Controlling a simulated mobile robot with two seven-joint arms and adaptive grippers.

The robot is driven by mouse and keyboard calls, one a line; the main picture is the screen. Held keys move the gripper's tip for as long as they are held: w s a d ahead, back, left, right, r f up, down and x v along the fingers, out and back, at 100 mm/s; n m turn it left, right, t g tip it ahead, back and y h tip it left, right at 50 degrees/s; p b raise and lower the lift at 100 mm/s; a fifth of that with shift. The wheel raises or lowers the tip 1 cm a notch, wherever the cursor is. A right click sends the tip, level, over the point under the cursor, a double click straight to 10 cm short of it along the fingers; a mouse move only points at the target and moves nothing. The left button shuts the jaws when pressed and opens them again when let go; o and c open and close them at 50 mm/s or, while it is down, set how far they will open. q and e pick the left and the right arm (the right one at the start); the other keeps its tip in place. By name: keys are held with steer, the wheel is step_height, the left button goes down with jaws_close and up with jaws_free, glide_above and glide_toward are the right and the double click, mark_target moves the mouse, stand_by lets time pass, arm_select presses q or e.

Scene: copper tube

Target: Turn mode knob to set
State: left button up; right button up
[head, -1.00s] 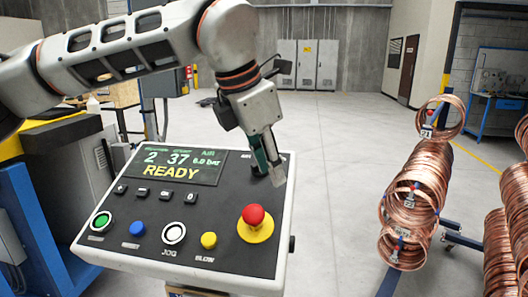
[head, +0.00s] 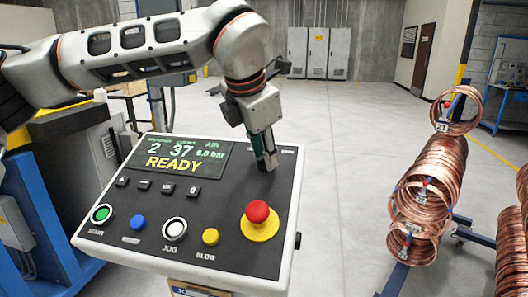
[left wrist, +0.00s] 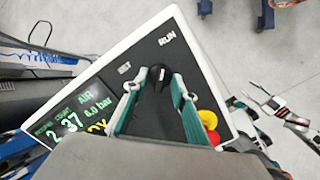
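The control box (head: 135,232) has a black sloped panel with a lit READY screen (head: 178,159). The small black mode knob (left wrist: 158,74) shows in the left wrist view, between the SET and RUN labels; which way it points is unclear. My left gripper (left wrist: 156,82) is open, with one teal-padded finger on each side of the knob. I cannot tell whether either finger touches it. In the head view the left gripper (head: 268,164) is down at the panel's upper right and hides the knob. What looks like my right gripper (left wrist: 278,112) is at the right of the wrist view.
A red emergency button (head: 257,211) on a yellow base is on the panel below the left gripper. Green, blue, white and yellow buttons line the lower edge. Copper tube coils (head: 428,190) hang on a rack at the right. Open floor (head: 345,170) lies between.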

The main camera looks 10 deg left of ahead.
arm_select(q)
jaws_close()
